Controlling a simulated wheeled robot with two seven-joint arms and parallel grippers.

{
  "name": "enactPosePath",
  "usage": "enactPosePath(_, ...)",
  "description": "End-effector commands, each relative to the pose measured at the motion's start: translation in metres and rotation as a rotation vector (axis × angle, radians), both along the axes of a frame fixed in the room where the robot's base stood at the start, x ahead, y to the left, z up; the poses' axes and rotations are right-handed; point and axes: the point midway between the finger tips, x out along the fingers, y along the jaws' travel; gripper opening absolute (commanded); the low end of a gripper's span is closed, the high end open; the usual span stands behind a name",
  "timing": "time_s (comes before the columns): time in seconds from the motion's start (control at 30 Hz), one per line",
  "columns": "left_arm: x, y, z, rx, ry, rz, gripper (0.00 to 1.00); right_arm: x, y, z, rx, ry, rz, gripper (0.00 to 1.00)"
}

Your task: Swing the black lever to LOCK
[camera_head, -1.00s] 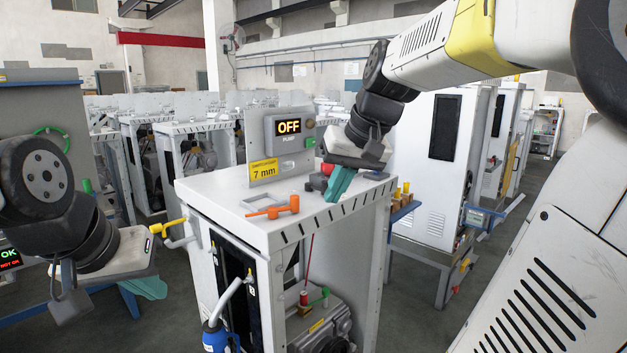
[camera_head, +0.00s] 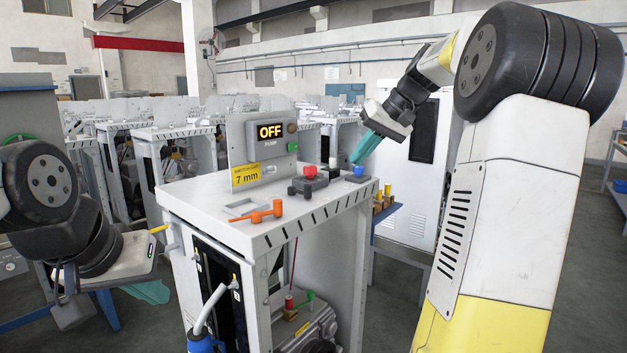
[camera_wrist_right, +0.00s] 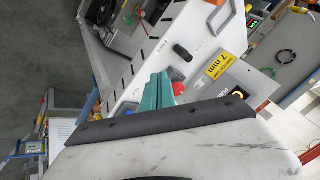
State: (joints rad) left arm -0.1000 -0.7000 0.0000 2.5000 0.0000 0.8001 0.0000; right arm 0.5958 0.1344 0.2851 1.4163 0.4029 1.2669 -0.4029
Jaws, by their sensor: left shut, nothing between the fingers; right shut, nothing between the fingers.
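A dark fitting (camera_head: 311,186) with a rounded end and a red knob (camera_head: 309,172) sits on the white cabinet top (camera_head: 205,193), right of the pump panel. In the right wrist view a black rounded handle (camera_wrist_right: 181,52) lies on the white top beyond my fingertips. My right gripper (camera_head: 356,160) is shut and empty, above the top's right end near a blue button (camera_head: 359,171), apart from the dark fitting. My left gripper (camera_head: 158,293) is shut and empty, left of the cabinet.
An orange lever (camera_head: 262,212) lies near the top's front edge, beside a rectangular opening. The panel display (camera_head: 270,131) reads OFF, above a yellow 7 mm label (camera_head: 246,174). Other cabinets fill the background.

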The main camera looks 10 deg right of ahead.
Motion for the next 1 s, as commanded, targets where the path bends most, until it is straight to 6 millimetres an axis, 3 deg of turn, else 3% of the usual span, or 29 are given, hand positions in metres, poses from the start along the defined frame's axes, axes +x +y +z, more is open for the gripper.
enactPosePath(0.17,0.0,0.0,0.0,0.0,0.0,0.0,0.0,0.006,0.007,-0.013,0.001,0.003,0.003,0.0)
enactPosePath(0.6,0.0,0.0,0.0,0.0,0.0,0.0,0.0,0.044,0.047,-0.083,0.002,0.003,0.004,0.0)
enactPosePath(0.8,0.0,0.0,0.0,0.0,0.0,0.0,0.0,0.047,0.074,-0.08,0.0,0.0,0.002,0.0)
enactPosePath(1.0,0.0,0.0,0.0,0.0,0.0,0.0,0.0,0.048,0.082,-0.08,-0.001,0.0,0.001,0.0)
